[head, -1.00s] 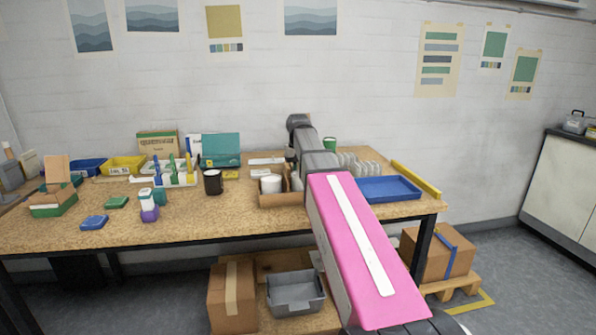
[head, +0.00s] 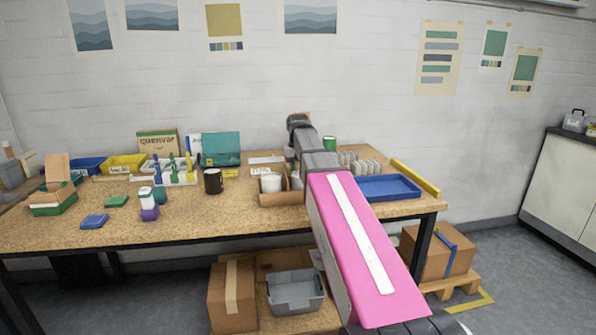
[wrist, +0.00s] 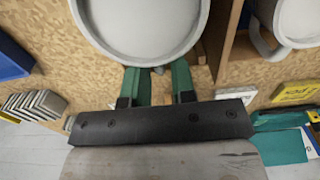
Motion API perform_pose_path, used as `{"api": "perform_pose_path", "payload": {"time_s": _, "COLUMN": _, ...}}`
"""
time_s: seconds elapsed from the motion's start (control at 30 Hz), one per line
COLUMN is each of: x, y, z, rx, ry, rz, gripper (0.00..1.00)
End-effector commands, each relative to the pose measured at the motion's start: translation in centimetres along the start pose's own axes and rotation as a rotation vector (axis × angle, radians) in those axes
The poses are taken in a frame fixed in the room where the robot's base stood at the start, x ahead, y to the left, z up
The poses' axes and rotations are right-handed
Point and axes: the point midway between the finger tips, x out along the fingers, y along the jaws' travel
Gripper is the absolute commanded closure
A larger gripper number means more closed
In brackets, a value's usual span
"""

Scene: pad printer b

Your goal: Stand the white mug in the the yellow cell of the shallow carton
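A pale, round-rimmed mug (wrist: 140,20) fills the top middle of the wrist view, upright and close to the camera. My gripper (wrist: 158,78) has its two green fingers reaching under its rim, with a small grey part, perhaps the handle, between them. The fingertips are partly hidden, so I cannot tell whether they grip it. The carton (wrist: 232,62) is beside this mug, at the right of the wrist view. Another white mug (wrist: 300,20) stands in it. In the head view the carton (head: 280,199) holds a white mug (head: 270,183) in its left part; my arm hides my gripper. I cannot see a yellow cell.
A black mug (head: 213,181) stands left of the carton. A blue tray (head: 388,188) and a rack of pale plates (head: 366,167) are on the right. A teal box (head: 221,149) stands behind.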

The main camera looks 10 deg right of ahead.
Motion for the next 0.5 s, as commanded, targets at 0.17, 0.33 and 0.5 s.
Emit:
{"api": "perform_pose_path", "payload": {"time_s": 0.17, "x": 0.0, "y": 0.0, "z": 0.0, "rx": 0.000, "ry": 0.000, "rz": 0.000, "gripper": 0.76}}
{"api": "perform_pose_path", "payload": {"time_s": 0.33, "x": -0.3, "y": 0.0, "z": 0.0, "rx": 0.000, "ry": 0.000, "rz": 0.000, "gripper": 0.76}}
{"api": "perform_pose_path", "payload": {"time_s": 0.5, "x": -1.1, "y": 0.0, "z": -0.1, "rx": 0.000, "ry": 0.000, "rz": 0.000, "gripper": 0.76}}
